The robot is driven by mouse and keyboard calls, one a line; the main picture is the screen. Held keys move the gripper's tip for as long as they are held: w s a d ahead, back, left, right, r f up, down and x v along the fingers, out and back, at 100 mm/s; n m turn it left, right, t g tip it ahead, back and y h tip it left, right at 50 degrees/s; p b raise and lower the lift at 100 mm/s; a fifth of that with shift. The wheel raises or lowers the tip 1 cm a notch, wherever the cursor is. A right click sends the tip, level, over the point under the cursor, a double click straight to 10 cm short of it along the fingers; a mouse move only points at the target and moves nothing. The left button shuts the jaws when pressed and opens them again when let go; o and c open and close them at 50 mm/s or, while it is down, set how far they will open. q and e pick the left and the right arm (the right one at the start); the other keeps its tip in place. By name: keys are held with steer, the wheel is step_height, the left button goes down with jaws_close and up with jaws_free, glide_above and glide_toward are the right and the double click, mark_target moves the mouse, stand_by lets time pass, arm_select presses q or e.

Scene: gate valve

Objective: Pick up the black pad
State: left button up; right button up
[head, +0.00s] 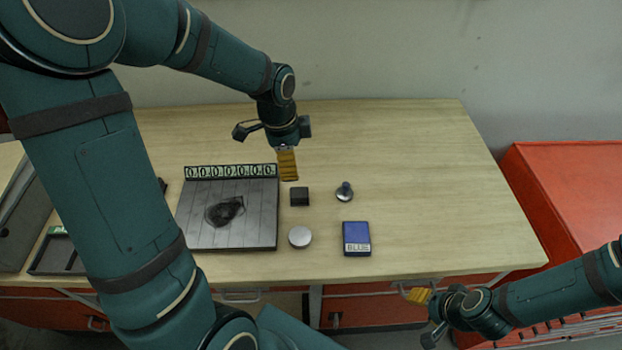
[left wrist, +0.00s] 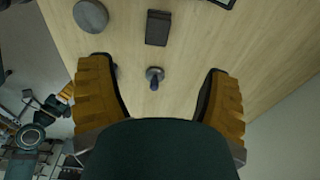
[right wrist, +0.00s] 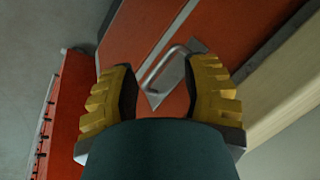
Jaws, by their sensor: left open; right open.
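The black pad (head: 299,196) is a small dark block lying flat on the wooden table, right of the dark grey panel. It also shows near the top middle of the left wrist view (left wrist: 157,28). My left gripper (head: 287,164) is above the table, just behind and a little left of the pad in the head view. In the left wrist view its fingers (left wrist: 160,88) are wide apart with nothing between them touching; the pad lies beyond the fingertips. My right gripper (head: 420,296) is open and empty in front of the table, near a red drawer (right wrist: 165,45) with a metal handle.
A small knobbed stamp (head: 345,191) stands right of the pad. A grey disc (head: 300,237) and a blue box marked BLUE (head: 356,238) lie nearer the front. The dark panel (head: 245,235) with a row of number tiles lies left. The table's right side is clear.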

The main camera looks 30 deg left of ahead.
mark_target(299, 192)
arm_select(q)
steer(key=f, duration=0.4)
steer(key=d+f, duration=0.1)
steer(key=f, duration=0.4)
steer(key=f+b, duration=0.1)
steer(key=f, duration=0.3)
steer(key=shift+w+d+f, duration=0.25)
steer(key=shift+d+f, duration=0.05)
steer(key=c, duration=1.3)
